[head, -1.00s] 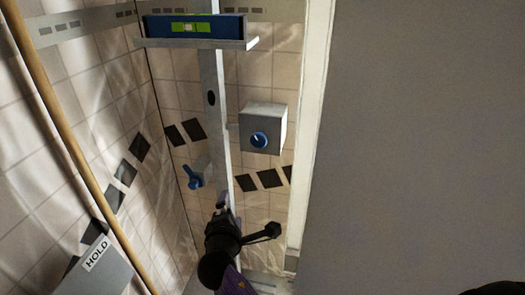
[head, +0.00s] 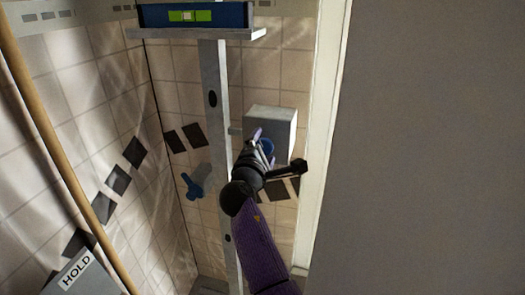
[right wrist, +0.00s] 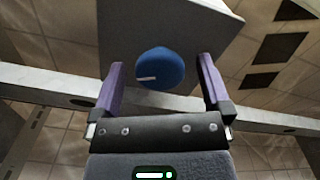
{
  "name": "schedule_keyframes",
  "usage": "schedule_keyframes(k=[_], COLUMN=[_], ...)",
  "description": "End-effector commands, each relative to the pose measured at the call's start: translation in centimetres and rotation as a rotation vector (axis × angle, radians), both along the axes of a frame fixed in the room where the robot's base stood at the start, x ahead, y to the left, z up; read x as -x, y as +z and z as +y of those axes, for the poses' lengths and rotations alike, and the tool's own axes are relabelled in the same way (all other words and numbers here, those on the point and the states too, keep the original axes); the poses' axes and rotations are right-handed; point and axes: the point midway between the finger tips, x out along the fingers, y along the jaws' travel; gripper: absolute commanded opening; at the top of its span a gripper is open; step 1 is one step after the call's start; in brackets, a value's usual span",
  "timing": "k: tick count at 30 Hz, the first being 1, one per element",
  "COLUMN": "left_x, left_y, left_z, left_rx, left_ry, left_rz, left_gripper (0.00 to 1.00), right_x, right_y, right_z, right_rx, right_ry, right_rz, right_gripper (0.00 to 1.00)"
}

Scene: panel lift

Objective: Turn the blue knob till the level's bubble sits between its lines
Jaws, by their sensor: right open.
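The blue knob (right wrist: 161,68) sits on the face of a grey box (right wrist: 195,25), with a white mark pointing left in the right wrist view. In the head view the knob (head: 267,148) is partly hidden behind my right gripper (head: 258,140). My right gripper (right wrist: 157,80) is open, its two purple fingers on either side of the knob, with gaps showing to both fingers. The level (head: 195,15) is a blue bar with a green vial (head: 190,16) on a shelf at the top; its bubble looks pale, near the middle, too small to judge against the lines. My left gripper is not in view.
A grey upright post (head: 215,110) carries the shelf (head: 150,33). A blue lever (head: 192,188) sits left of the post. A wooden pole (head: 50,130) and a HOLD sign (head: 77,270) stand at left. A plain grey panel (head: 430,150) fills the right side.

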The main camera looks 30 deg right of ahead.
Motion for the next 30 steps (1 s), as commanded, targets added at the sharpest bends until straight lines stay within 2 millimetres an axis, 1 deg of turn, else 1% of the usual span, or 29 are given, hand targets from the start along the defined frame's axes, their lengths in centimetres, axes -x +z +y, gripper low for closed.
schedule_keyframes(k=[1, 2, 3, 5, 6, 8, 9, 11, 12, 15, 18, 24, 27, 30], left_x=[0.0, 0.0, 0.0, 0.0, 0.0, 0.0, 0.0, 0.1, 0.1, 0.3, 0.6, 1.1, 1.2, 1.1], left_y=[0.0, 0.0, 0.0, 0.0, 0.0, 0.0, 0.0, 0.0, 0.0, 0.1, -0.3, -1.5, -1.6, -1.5], left_z=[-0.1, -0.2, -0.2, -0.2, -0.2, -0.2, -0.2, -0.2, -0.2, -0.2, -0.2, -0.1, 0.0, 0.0], left_rx=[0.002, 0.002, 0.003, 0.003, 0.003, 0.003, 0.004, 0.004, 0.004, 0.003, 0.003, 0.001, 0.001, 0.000], left_ry=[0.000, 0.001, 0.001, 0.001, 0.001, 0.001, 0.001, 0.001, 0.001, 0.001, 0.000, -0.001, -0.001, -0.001], left_rz=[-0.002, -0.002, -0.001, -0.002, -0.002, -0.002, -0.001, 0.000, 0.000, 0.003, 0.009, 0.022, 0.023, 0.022], left_gripper=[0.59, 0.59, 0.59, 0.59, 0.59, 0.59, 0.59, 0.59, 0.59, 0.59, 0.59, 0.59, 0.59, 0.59], right_x=[0.0, 0.0, 0.0, 0.0, 0.0, 0.0, 0.0, 0.0, 0.0, 0.0, 0.0, 0.0, 0.0, 0.0], right_y=[0.0, 0.0, 0.0, 0.0, 0.0, 0.0, 0.0, 0.0, 0.0, 0.0, -0.2, -0.4, -0.2, -0.1], right_z=[0.0, 0.0, 0.0, 0.0, 0.0, 0.0, 0.0, 0.0, 0.0, 0.0, 0.0, 0.1, 0.0, 0.1], right_rx=[0.000, 0.000, 0.000, 0.000, 0.000, 0.000, 0.000, 0.000, 0.000, 0.000, -0.040, -0.255, -0.296, -0.299], right_ry=[0.000, 0.000, 0.000, 0.000, 0.000, 0.000, 0.000, 0.001, 0.001, 0.001, 0.000, 0.001, 0.001, 0.000], right_rz=[0.000, 0.000, 0.000, 0.000, 0.000, 0.000, 0.000, 0.000, 0.000, 0.000, -0.046, -0.297, -0.345, -0.347], right_gripper=[0.99, 0.96, 0.88, 0.75, 0.67, 0.54, 0.46, 0.33, 0.24, 0.06, 0.05, 0.05, 0.05, 0.05])
